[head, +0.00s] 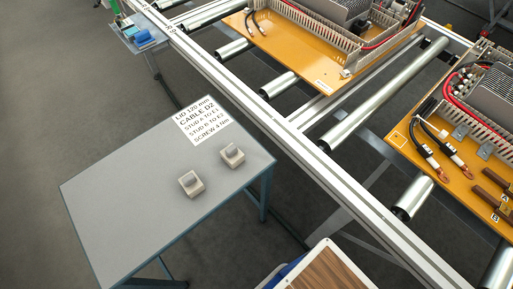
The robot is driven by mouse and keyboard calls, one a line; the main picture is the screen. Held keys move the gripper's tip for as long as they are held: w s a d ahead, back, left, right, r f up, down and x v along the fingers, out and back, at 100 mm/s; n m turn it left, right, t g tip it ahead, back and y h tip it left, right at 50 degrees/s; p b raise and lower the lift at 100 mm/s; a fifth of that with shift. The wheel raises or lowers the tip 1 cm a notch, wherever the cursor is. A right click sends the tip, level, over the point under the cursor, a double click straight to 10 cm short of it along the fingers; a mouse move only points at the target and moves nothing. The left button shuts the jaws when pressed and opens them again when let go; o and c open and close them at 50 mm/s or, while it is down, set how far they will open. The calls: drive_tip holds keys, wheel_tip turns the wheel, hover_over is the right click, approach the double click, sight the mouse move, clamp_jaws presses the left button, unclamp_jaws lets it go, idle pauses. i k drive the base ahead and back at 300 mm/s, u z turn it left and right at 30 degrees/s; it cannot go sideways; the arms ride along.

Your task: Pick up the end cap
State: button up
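Two small beige block-like pieces with grey upper parts sit on the grey side table (115,205). They look like end caps. The nearer piece (191,188) is left of the farther piece (232,157), and a clear gap separates them. Both lie towards the table's right side, below a printed white label. My gripper is not in the head view, so its state and its distance from the pieces do not show.
The white label (201,121) lists a lid, cable, studs and a screw. A roller conveyor rail (270,117) runs diagonally past the table. Orange panels (305,70) with ducts and cables stand on the rollers. A wood-topped surface (328,272) is at the bottom. The table's left half is bare.

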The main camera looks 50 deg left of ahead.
sight(233, 156)
drive_tip(key=u, duration=2.05)
drive_tip(key=i, duration=0.15)
drive_tip(key=z, duration=0.15)
drive_tip(key=k, duration=0.15)
drive_tip(key=u, duration=0.1)
